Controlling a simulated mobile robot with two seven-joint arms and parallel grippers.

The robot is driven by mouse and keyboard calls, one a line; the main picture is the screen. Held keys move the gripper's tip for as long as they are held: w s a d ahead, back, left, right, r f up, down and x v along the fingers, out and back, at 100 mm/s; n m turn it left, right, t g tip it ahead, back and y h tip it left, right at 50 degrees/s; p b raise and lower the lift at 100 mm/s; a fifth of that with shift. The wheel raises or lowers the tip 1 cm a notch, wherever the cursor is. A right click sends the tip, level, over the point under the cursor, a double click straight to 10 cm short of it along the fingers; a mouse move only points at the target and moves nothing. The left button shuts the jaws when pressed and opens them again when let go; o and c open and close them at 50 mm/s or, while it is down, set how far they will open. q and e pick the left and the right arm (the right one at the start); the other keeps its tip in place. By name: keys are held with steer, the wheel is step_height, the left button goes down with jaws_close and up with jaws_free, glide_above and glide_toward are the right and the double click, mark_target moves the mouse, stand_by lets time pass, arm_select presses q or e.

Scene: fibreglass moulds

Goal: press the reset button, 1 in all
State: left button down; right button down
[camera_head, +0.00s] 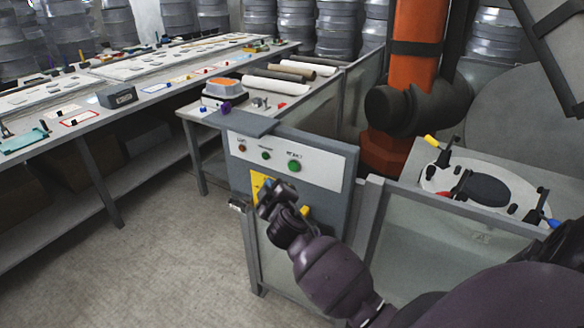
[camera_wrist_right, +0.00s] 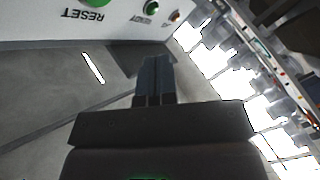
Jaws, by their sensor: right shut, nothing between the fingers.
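The reset button (camera_head: 295,165) is a green round button at the right end of the white panel strip on the grey control cabinet. In the right wrist view it shows at the top edge, partly cut off, by the upside-down word RESET (camera_wrist_right: 95,3). My right gripper (camera_head: 266,190) is in front of the cabinet, below the buttons, and covers part of a yellow label. Its fingers (camera_wrist_right: 155,68) are together and empty in the right wrist view, apart from the reset button. My left gripper is out of view.
A smaller green button (camera_head: 266,155) and an orange one (camera_head: 242,148) sit left on the same strip. A grey ledge (camera_head: 250,123) juts from the cabinet top. A glass-panelled fence (camera_head: 440,245) adjoins at right. Open floor (camera_head: 170,240) lies at left.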

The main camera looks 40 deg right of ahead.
steer(key=w+d, duration=0.2)
steer(key=d, duration=0.4)
steer(key=shift+w, duration=0.25)
steer(key=shift+w+d, duration=0.1)
steer(key=shift+d, duration=0.15)
stand_by(1.8)
steer(key=shift+w+d, duration=0.1)
steer(key=shift+d, duration=0.1)
steer(key=shift+w+d, duration=0.15)
steer(key=shift+d, duration=0.25)
stand_by(0.8)
stand_by(0.4)
steer(key=shift+s+a, duration=0.35)
steer(key=shift+a, duration=0.45)
steer(key=shift+s+a, duration=0.3)
steer(key=shift+a, duration=0.45)
steer(key=shift+s+a, duration=0.35)
steer(key=shift+a, duration=0.45)
steer(key=shift+s+a, duration=0.3)
steer(key=shift+a, duration=0.45)
